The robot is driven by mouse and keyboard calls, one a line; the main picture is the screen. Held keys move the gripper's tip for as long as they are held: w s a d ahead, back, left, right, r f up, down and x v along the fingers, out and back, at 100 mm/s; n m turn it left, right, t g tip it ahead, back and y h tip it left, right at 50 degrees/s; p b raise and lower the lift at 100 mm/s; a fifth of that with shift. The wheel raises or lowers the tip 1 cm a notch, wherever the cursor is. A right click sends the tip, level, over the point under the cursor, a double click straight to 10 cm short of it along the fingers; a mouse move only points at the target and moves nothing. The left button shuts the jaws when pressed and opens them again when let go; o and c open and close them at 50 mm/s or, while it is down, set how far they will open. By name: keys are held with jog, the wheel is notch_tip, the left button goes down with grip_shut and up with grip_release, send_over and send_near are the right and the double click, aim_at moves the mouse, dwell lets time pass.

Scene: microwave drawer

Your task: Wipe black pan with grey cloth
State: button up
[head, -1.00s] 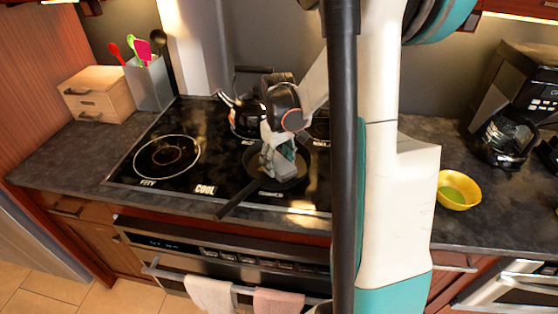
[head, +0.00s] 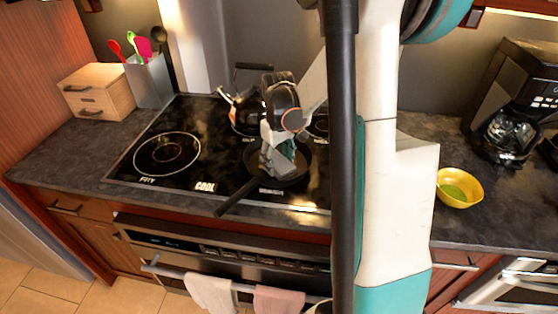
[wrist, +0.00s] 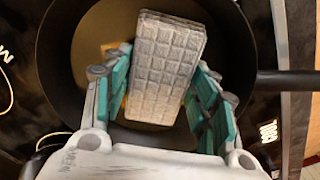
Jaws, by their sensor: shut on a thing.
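The black pan (head: 292,178) sits on the stovetop, its handle pointing toward the front left in the head view. It also fills much of the wrist view (wrist: 62,70). My gripper (head: 277,158) is directly over the pan, pointing down. The grey cloth (wrist: 165,68), a block with a quilted grid pattern, is between my teal fingers in the wrist view, and my gripper is shut on it. The cloth is in or just above the pan's inside; whether it touches the bottom is hard to tell. In the head view my gripper mostly hides the cloth.
A kettle (head: 247,112) stands behind the pan. A yellow bowl (head: 459,188) and a coffee maker (head: 517,105) are on the right counter. A wooden box (head: 97,92) and a utensil holder (head: 149,82) stand at the left. The left stovetop is clear.

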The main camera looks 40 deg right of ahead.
jog(key=shift+w+a+r, duration=0.1)
jog(key=shift+w+a, duration=0.15)
jog(key=shift+w, duration=0.35)
jog(key=shift+w+a, duration=0.2)
jog(key=shift+w, duration=0.4)
jog(key=shift+s+d, duration=0.25)
jog(key=shift+s, duration=0.45)
jog(key=shift+s+d, duration=0.2)
jog(key=shift+s, duration=0.45)
jog(key=shift+w+a, duration=0.25)
jog(key=shift+w, duration=0.45)
jog(key=shift+w+a, duration=0.2)
jog(key=shift+w, duration=0.45)
jog(key=shift+s+d+f, duration=0.1)
jog(key=shift+s+d, duration=0.15)
jog(key=shift+s, duration=0.45)
jog(key=shift+s+d+f, duration=0.1)
jog(key=shift+s+d, duration=0.1)
jog(key=shift+s, duration=0.45)
jog(key=shift+w+a+r, duration=0.1)
jog(key=shift+w+a, duration=0.15)
jog(key=shift+w, duration=0.45)
jog(key=shift+w+a, duration=0.2)
jog(key=shift+w, duration=0.45)
jog(key=shift+s+d+b, duration=0.2)
jog(key=shift+s+d, duration=0.05)
jog(key=shift+s, duration=0.5)
jog(key=shift+s+d+b, duration=0.2)
jog(key=shift+s, duration=0.5)
